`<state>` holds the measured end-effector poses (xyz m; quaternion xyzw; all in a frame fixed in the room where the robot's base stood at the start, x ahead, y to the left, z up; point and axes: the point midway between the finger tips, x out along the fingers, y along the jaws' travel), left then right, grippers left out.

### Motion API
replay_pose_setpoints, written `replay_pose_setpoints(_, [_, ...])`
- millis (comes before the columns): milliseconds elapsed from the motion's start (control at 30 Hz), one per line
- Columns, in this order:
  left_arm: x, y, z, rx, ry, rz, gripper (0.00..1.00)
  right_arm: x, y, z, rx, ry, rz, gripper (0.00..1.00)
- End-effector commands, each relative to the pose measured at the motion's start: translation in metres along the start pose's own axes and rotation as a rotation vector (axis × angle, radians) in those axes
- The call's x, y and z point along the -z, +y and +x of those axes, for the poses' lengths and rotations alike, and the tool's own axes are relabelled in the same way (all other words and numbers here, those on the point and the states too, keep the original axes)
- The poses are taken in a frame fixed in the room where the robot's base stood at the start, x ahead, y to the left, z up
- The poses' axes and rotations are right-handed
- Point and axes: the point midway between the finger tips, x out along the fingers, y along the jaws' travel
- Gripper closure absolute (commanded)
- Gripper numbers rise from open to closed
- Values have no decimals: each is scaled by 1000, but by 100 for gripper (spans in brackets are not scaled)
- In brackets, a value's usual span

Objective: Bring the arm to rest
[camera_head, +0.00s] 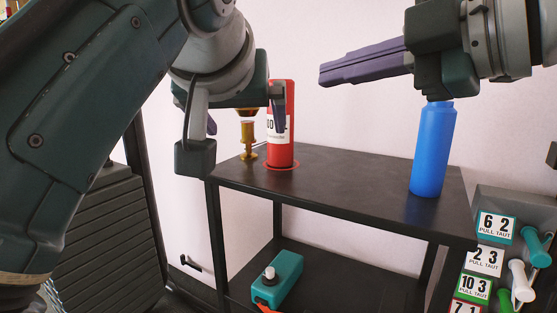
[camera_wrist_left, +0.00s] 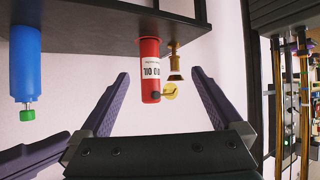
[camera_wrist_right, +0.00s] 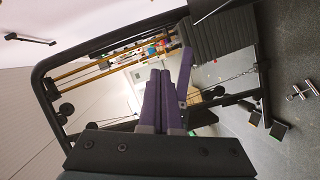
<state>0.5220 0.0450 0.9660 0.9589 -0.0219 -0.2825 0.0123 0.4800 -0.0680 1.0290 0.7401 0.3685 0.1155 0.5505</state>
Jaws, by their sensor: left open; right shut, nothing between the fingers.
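My left gripper (camera_head: 245,122) is open, with its fingers apart in front of the red bottle (camera_head: 283,150) and a gold stemmed object (camera_head: 248,140). In the left wrist view, the red bottle (camera_wrist_left: 150,85) appears between the spread fingers (camera_wrist_left: 160,74), upside down and apart from them. My right gripper (camera_head: 322,75) is shut and empty, pointing left above the table at the upper right. Its closed purple fingers also show in the right wrist view (camera_wrist_right: 160,73).
A dark two-level table (camera_head: 340,185) carries the bottles. A blue bottle (camera_head: 432,150) stands at its right end, below the right gripper. A teal box (camera_head: 278,281) with a white knob is on the lower shelf. A rack with numbered labels (camera_head: 497,226) stands at the right.

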Motion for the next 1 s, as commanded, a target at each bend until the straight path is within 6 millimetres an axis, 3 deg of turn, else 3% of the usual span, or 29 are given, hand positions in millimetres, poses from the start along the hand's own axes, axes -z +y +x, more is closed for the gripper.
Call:
replay_pose_setpoints(33, [23,-5,-23,3,-28,-5,0,14,26,-11,27,-18,46,100])
replay_pose_setpoints(467, [57,-48,-136,14,-239,-16,0,62,71,-80,211,-254,478,100])
replay_pose_setpoints(767, [88,-74,-237,20,-373,5,0,103,112,-149,282,-477,780,100])
replay_pose_setpoints(1000, [122,-90,-330,17,-479,37,0,142,153,-214,297,-685,1012,100])
